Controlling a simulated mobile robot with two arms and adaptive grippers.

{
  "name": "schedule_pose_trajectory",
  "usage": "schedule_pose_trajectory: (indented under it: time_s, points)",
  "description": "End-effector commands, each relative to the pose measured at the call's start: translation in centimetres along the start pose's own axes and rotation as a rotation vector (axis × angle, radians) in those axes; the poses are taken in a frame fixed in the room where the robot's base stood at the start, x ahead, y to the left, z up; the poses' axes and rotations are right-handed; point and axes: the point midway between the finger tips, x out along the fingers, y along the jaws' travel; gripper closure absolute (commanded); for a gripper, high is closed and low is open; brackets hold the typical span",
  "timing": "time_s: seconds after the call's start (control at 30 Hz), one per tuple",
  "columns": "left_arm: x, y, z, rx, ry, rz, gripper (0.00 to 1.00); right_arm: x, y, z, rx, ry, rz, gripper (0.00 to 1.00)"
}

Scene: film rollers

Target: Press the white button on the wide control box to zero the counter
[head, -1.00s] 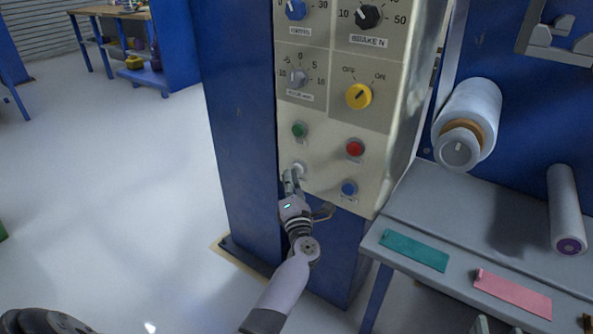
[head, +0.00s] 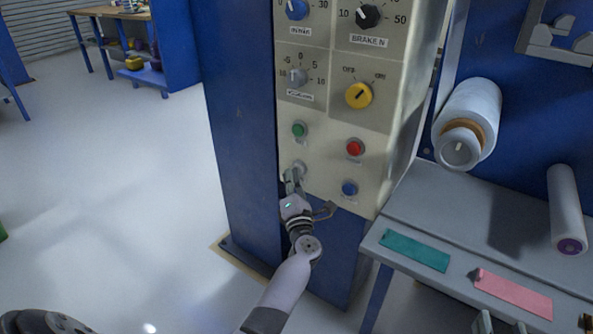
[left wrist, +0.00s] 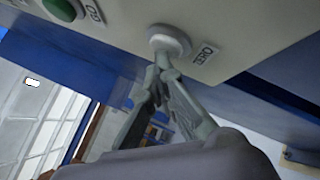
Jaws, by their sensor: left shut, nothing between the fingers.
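The beige control box (head: 325,120) is mounted on a blue column. Its white button (head: 299,168) is at the lower left of the panel, below a green button (head: 299,130). My left gripper (head: 291,180) is shut and empty, with its fingertips at the white button and partly covering it. In the left wrist view the white button (left wrist: 170,40) shows just beyond the joined fingertips (left wrist: 163,66). They look to be touching it or very close; I cannot tell which. Small grey parts at the lower right edge may be my right gripper (head: 496,323); its jaws are unclear.
A red button (head: 355,147), a blue button (head: 349,188) and a yellow switch (head: 359,96) are nearby on the panel. A grey bench (head: 470,230) with a teal strip (head: 414,250), a pink strip (head: 513,294) and rollers stands to the right. The floor at left is open.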

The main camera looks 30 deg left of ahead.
Motion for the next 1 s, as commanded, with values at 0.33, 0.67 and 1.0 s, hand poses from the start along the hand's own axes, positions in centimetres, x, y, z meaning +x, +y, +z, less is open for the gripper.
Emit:
schedule_pose_trajectory:
  time_s: [0.33, 0.67, 1.0]
  points:
    - [-0.4, 0.3, -0.2, -0.001, -0.002, -0.001, 1.0, -0.1, 0.1, 0.9, 0.0, -0.057, 0.001, 0.6]
    - [-1.0, 0.7, -0.6, -0.001, -0.001, -0.001, 1.0, -0.8, 0.5, 3.2, 0.0, -0.171, 0.012, 0.6]
    - [-1.3, 0.9, -0.8, -0.001, 0.0, 0.0, 1.0, -1.1, 0.6, 4.3, 0.0, -0.234, 0.014, 0.6]
